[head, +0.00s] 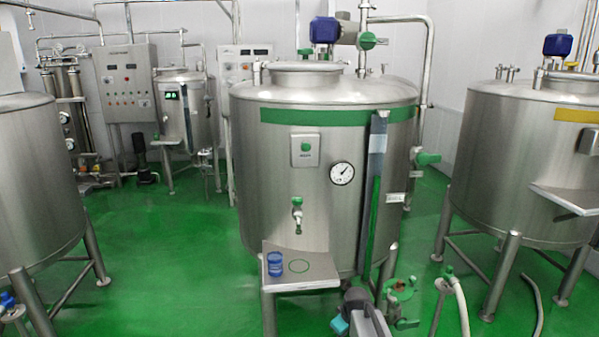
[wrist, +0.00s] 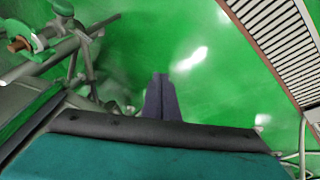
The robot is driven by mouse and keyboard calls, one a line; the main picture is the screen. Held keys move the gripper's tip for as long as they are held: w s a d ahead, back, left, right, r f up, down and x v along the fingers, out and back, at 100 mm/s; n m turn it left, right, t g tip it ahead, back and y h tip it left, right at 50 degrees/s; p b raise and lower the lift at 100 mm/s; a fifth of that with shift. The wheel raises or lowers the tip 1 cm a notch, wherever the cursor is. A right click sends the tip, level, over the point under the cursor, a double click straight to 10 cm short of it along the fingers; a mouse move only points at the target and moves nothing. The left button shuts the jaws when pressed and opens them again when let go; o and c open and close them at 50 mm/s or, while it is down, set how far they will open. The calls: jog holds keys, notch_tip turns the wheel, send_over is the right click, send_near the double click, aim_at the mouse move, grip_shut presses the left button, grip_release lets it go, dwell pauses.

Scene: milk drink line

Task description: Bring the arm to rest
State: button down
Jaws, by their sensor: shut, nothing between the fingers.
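My gripper (wrist: 160,76) shows in the wrist view with its two dark fingers together and nothing between them. It points over bare green floor. In the head view a grey part of my arm shows at the bottom edge, in front of the middle tank (head: 250,180); the fingertips cannot be made out there.
A small steel shelf (head: 318,281) on the middle tank holds a blue cup (head: 275,264) beside a green ring mark. Valves and a hose (head: 462,305) stand right of my arm. Further tanks stand left and right. A floor grate (wrist: 275,35) shows in the wrist view.

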jog(key=s+f+m+g, duration=0.2)
jog(key=s+f, duration=0.5)
jog(key=s, duration=0.8)
jog(key=s+d+f+m+g, duration=0.1)
jog(key=s+f+m+g, duration=0.2)
jog(key=s+f, duration=0.5)
jog(key=s+d+f+m+g, duration=0.1)
jog(key=s+f+g, duration=0.4)
jog(key=s, duration=1.8)
notch_tip(320, 180, down, 3)
jog(key=shift+s+r+m+h, duration=0.15)
jog(key=shift+s+m+h, duration=0.2)
jog(key=shift+m, duration=0.55)
